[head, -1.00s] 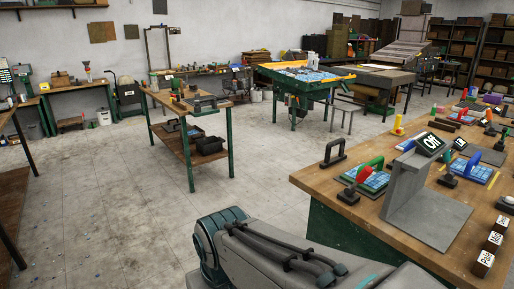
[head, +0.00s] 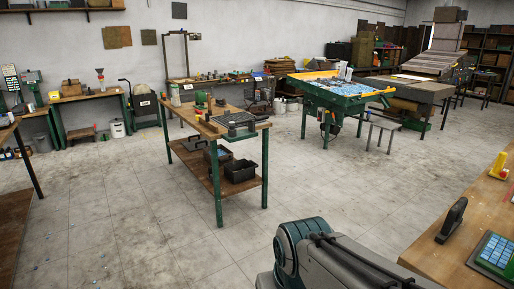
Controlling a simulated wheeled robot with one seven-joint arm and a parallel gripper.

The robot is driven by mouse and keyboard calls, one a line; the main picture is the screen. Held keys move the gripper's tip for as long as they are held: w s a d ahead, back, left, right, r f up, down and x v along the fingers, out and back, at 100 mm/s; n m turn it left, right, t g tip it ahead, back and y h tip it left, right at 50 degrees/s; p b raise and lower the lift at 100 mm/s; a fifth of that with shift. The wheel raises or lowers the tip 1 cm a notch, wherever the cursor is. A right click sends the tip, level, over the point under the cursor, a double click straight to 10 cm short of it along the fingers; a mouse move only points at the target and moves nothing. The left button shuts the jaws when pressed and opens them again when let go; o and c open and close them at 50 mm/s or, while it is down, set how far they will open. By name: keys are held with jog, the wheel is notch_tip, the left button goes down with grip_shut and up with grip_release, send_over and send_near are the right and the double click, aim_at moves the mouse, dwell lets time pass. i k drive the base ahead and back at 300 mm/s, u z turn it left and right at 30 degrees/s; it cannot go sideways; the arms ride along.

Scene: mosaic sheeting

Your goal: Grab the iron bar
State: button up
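I cannot make out an iron bar for certain in the head view. A dark handle-shaped object (head: 452,220) stands on the wooden workbench (head: 432,258) at the right edge; I cannot tell if it is iron. A dark flat tray-like piece (head: 240,124) lies on the green-legged table (head: 205,128) left of centre. Small items on that table are too small to name. My grey arm crosses the bottom right of the view. My gripper is out of view.
A blue-tiled panel (head: 495,250) and a yellow object (head: 498,166) are on the right workbench. Black bins (head: 240,170) sit on the table's lower shelf. A green machine table (head: 335,100) and a small stool (head: 383,128) stand behind.

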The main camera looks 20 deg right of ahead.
aim_at(454, 217)
jog(key=z, duration=0.8)
jog(key=i, duration=0.85)
jog(key=z, duration=0.95)
